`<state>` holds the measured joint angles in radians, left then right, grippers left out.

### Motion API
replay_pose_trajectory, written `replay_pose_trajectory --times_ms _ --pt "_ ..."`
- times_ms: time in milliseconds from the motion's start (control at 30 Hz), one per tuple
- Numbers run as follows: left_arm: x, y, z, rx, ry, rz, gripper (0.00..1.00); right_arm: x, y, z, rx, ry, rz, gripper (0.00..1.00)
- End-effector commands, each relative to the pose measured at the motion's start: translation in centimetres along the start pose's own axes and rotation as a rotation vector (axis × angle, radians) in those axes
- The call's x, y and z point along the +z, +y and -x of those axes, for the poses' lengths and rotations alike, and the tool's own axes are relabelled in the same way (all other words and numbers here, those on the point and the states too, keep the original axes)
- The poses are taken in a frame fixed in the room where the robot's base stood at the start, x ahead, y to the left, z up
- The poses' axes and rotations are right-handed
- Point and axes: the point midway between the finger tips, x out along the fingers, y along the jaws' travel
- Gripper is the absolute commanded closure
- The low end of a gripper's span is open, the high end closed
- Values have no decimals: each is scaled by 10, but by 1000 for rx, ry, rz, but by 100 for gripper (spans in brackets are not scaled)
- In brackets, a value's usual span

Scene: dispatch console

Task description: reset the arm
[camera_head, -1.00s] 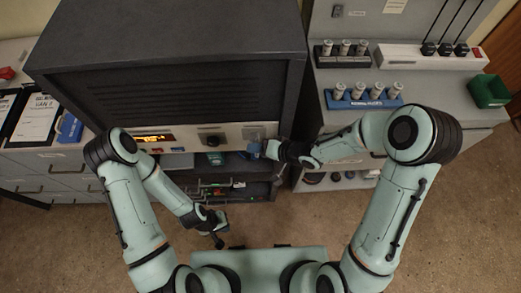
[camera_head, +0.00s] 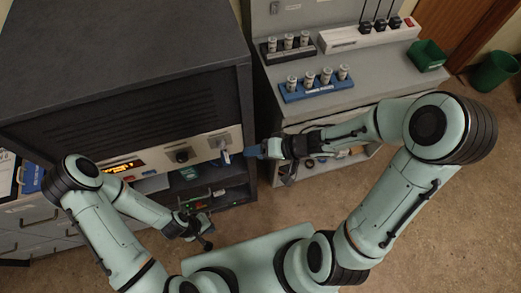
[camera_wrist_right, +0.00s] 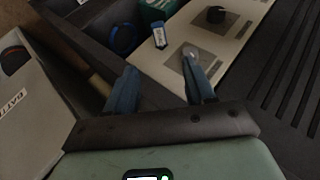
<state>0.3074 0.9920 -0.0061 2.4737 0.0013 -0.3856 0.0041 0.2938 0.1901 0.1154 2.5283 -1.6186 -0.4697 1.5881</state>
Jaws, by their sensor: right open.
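My right gripper (camera_head: 254,151) is at the right end of the grey console's front panel (camera_head: 202,151). Its two blue fingers are apart with nothing between them in the right wrist view (camera_wrist_right: 160,82). Just beyond the fingertips there is a small blue-and-white tag (camera_wrist_right: 159,37) and a silvery fitting (camera_wrist_right: 188,53) on the light panel.
Right of the console is a grey bench with a blue rack (camera_head: 318,91) of several cylinders, a black rack (camera_head: 285,48) and a white charger strip (camera_head: 368,35). A green bin (camera_head: 427,55) stands at its end. Open shelves (camera_head: 210,190) lie below the panel.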

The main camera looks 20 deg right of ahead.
Motion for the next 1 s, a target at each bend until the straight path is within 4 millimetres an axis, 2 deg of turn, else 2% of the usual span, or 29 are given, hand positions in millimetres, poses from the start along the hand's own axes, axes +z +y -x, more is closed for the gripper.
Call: replay_pose_trajectory --times_ms 200,767,867,1000 --pt "-1 1 1 1 2 -1 100 -1 0 8 1 0 -1 46" --pt "-1 1 1 1 2 -1 100 -1 0 7 1 0 -1 46" --pt "-1 1 1 1 2 -1 100 0 5 1 2 2 -15 46" --pt "-1 1 1 1 2 -1 100 4 28 -23 25 13 -68 46"
